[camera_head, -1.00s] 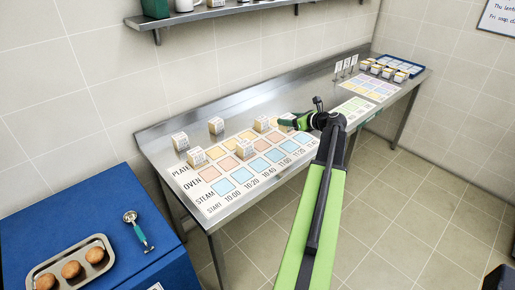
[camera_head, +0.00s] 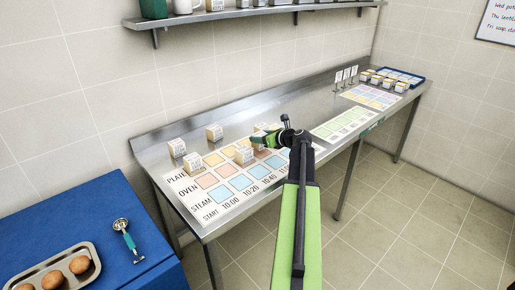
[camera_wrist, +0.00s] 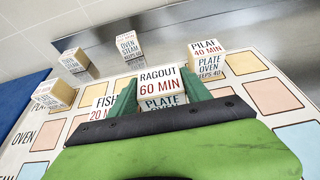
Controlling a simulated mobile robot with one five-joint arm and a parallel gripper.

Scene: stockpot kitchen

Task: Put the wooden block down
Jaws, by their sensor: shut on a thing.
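The wooden block marked RAGOUT 60 MIN (camera_wrist: 161,80) is between the green fingers of my gripper (camera_wrist: 160,98) in the wrist view. My gripper is shut on it, over the printed chart (camera_wrist: 30,157). A FISH 20 MIN block (camera_wrist: 103,104) is to its left, partly hidden by a finger. A PILAF 40 MIN block (camera_wrist: 205,50) stands on the chart to its right and further back. In the head view my gripper (camera_head: 258,142) is low over the chart among the blocks. Whether the held block touches the chart I cannot tell.
More labelled blocks stand at the chart's left end (camera_head: 193,162) and behind it (camera_head: 214,132). The chart has PLATE, OVEN and STEAM rows of coloured squares. A green chart (camera_head: 345,122) lies to the right.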

